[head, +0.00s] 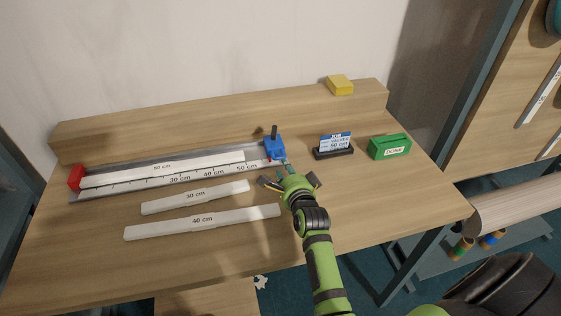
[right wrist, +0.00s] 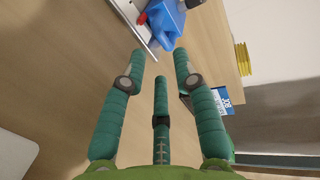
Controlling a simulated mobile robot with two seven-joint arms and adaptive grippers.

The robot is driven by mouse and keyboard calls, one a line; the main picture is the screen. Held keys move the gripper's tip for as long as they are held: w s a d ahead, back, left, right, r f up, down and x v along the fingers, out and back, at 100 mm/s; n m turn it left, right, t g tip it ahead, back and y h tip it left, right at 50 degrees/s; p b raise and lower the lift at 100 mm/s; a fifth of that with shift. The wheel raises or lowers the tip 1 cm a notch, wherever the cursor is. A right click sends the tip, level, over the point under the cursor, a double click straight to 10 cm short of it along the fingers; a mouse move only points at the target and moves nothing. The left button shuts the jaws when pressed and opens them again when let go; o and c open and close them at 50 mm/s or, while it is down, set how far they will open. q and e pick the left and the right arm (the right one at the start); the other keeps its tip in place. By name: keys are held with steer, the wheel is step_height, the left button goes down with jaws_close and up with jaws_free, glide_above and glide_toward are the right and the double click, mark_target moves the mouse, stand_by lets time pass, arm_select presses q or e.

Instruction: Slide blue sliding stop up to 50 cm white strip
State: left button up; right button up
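The blue sliding stop (head: 275,148), with a dark upright handle, sits at the right end of the metal measuring rail (head: 218,172). The white 50 cm strip (head: 165,167) lies along the rail, its left end by the red end block (head: 76,177). A gap separates the strip's right end from the blue stop. My right gripper (head: 286,173) is just in front of the stop, apart from it. In the right wrist view its fingers (right wrist: 160,62) are spread and empty, with the blue stop (right wrist: 168,22) beyond the tips. My left gripper is not in view.
Loose 30 cm (head: 196,197) and 40 cm (head: 203,222) white strips lie in front of the rail. A job card stand (head: 334,146) and a green DONE box (head: 390,147) stand to the right. A yellow block (head: 340,85) rests on the back ledge. The table's front left is clear.

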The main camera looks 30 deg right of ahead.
mark_target(282, 171)
steer(key=x, duration=0.4)
steer(key=shift+w, duration=0.15)
steer(key=shift+w+d+f, duration=0.1)
steer(key=shift+w, duration=0.3)
jaws_close()
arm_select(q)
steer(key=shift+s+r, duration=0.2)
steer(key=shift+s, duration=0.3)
